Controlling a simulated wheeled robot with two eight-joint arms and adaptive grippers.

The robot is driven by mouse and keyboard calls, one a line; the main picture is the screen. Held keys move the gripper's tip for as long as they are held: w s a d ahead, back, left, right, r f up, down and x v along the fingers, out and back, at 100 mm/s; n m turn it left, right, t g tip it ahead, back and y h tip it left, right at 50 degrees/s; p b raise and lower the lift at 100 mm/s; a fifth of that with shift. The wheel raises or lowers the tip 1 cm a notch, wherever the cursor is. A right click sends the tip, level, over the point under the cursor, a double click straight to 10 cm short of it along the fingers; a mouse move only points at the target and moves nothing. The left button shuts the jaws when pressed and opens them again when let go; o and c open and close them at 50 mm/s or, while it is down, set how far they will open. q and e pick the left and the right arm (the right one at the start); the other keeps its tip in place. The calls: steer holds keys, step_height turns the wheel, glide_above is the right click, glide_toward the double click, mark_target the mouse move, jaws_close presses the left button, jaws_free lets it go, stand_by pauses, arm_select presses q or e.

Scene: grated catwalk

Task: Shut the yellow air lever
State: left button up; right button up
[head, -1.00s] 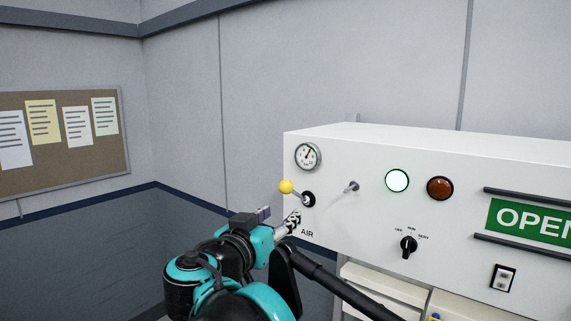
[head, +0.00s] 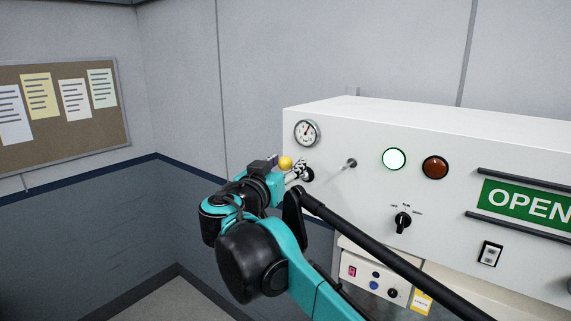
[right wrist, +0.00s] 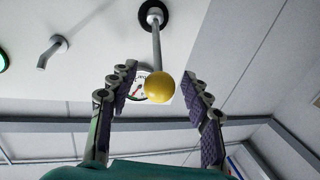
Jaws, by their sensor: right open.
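The yellow air lever is a yellow ball knob (head: 285,162) on a short metal rod at the left end of the white panel (head: 330,125). My right gripper (head: 284,171) is at the lever and partly covers it in the head view. In the right wrist view the yellow knob (right wrist: 159,87) sits between the two open fingers of the right gripper (right wrist: 160,105), with a gap on both sides. The rod runs up from the knob to its dark round mount (right wrist: 152,13). My left gripper is not in view.
A pressure gauge (head: 306,133) is above the lever. A bare metal peg (head: 349,164), a lit green-white lamp (head: 394,159), a red lamp (head: 435,167) and a black rotary switch (head: 403,222) are to the right. A corkboard (head: 75,130) hangs on the left wall.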

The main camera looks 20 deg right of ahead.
jaws_close()
steer(key=shift+s+a+f+t+h+b, duration=0.15)
steer(key=shift+f+t+h+b, duration=0.25)
steer(key=shift+b, duration=0.45)
step_height(320, 180, down, 10)
steer(key=n+t+h+b, duration=0.1)
steer(key=t+b, duration=0.3)
steer(key=b, duration=0.7)
steer(key=shift+f+n+t+h, duration=0.15)
steer(key=shift+n+t+h, duration=0.2)
steer(key=shift+n, duration=0.35)
steer(key=shift+f, duration=0.1)
